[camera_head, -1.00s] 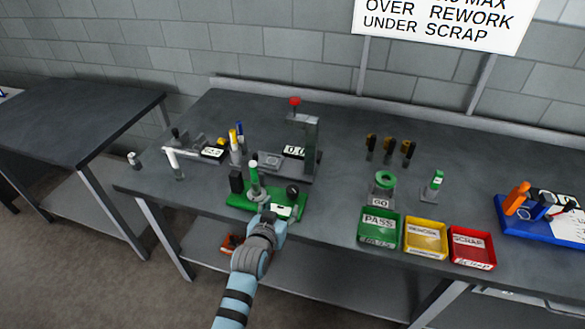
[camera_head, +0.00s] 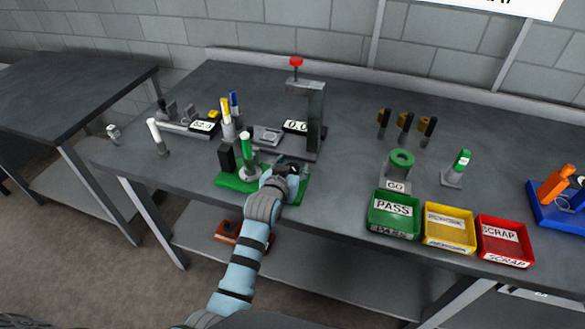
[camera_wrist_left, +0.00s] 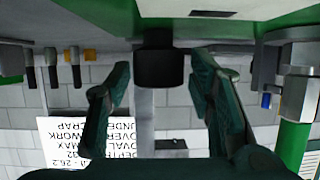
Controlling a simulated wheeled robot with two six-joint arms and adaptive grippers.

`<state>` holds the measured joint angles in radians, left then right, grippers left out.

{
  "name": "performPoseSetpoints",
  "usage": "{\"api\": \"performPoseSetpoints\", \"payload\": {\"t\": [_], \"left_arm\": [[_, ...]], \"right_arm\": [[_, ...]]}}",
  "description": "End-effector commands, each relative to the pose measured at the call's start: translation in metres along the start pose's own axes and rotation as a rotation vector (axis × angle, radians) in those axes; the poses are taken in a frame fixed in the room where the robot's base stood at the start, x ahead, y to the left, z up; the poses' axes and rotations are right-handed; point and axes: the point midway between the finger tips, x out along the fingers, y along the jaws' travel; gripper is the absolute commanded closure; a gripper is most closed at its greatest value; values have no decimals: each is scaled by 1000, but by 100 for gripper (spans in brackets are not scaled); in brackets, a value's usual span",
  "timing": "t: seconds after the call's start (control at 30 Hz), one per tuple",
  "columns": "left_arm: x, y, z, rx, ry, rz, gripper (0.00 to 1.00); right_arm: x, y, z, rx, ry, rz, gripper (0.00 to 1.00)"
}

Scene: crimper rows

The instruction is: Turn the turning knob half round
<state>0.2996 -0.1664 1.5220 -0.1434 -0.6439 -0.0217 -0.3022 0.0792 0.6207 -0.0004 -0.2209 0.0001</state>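The turning knob is a dark round knob at the right end of the green fixture (camera_head: 232,184). In the head view my left gripper (camera_head: 290,176) is at the knob and mostly covers it. In the left wrist view the dark knob (camera_wrist_left: 158,58) stands in the middle, between the two fingers of my left gripper (camera_wrist_left: 161,72). The fingers are spread, with a gap on either side of the knob. The knob's marking cannot be made out. My right gripper is in neither view.
A green-topped post (camera_head: 246,145) stands on the fixture left of my gripper. A grey press (camera_head: 313,120) with a red top stands behind. Green (camera_head: 393,228), yellow (camera_head: 448,245) and red (camera_head: 503,257) trays sit to the right. The bench between fixture and trays is clear.

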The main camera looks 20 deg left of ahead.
Motion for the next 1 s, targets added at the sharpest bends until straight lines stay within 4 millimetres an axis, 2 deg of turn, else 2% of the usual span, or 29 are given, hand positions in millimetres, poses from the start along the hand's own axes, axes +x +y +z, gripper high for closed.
{"api": "performPoseSetpoints", "payload": {"t": [0.03,0.2,0.23,0.57,0.8,1.0], "left_arm": [[0,0,0,0,0,1,65],[0,1,0,1,0,2,92],[0,1,0,1,-1,2,94],[0,1,-1,14,-2,31,95],[0,1,-1,58,-2,140,95],[3,0,2,122,2,284,94]], "right_arm": [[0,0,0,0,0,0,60],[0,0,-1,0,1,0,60],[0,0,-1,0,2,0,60],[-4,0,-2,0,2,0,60],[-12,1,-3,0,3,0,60],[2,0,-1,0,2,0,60]]}}
